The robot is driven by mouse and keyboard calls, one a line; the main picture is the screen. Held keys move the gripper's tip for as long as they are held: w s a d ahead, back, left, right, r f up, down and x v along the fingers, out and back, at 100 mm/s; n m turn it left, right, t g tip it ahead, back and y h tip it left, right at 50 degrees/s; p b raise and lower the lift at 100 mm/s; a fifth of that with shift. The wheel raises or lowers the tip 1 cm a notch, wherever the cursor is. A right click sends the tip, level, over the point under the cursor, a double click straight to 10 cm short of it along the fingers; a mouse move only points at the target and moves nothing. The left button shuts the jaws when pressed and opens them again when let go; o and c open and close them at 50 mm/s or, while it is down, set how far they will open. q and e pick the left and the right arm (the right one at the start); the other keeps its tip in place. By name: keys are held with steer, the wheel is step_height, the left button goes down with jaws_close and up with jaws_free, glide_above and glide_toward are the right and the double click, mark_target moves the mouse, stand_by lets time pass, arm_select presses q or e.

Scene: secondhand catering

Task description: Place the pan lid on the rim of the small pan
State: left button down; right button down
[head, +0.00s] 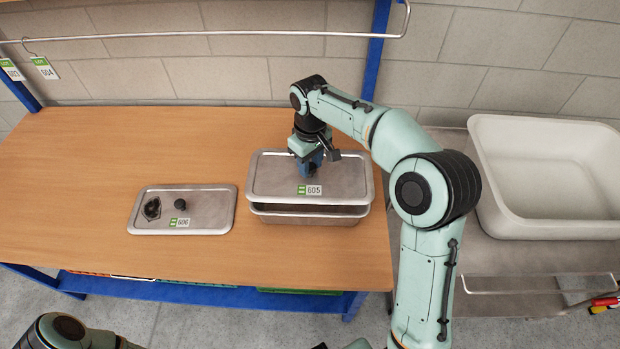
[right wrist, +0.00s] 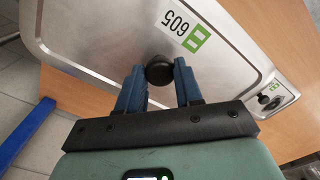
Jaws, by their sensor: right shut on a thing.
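The pan lid (head: 270,178) is a grey metal rectangle with rounded corners and a green-and-white 605 tag. It is over the small pan (head: 305,218), a grey metal pan on the wooden table. A dark gap shows between the lid and the pan's front rim; I cannot tell whether they touch at the back. My right gripper (head: 311,168) points down at the lid's middle. In the right wrist view its blue fingers (right wrist: 160,84) are shut on the lid's black knob (right wrist: 159,69). Most of the pan is hidden under the lid. My left gripper is out of view.
A second flat lid (head: 210,212), tagged 606, lies on the table to the left, with a black knob and a dark fitting on it. A white basin (head: 545,225) stands at the right. A rail (head: 200,35) crosses the back wall. The far left of the table is clear.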

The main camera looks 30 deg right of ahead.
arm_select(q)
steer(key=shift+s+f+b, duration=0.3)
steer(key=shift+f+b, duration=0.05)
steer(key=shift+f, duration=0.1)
arm_select(e)
step_height(320, 180, down, 6)
steer(key=shift+r, duration=0.15)
steer(key=shift+f, duration=0.2)
steer(key=c, duration=0.8)
jaws_free()
steer(key=shift+o, duration=0.2)
steer(key=shift+r, duration=0.1)
step_height(320, 180, up, 12)
steer(key=shift+r+p, duration=0.1)
steer(key=shift+p, duration=0.85)
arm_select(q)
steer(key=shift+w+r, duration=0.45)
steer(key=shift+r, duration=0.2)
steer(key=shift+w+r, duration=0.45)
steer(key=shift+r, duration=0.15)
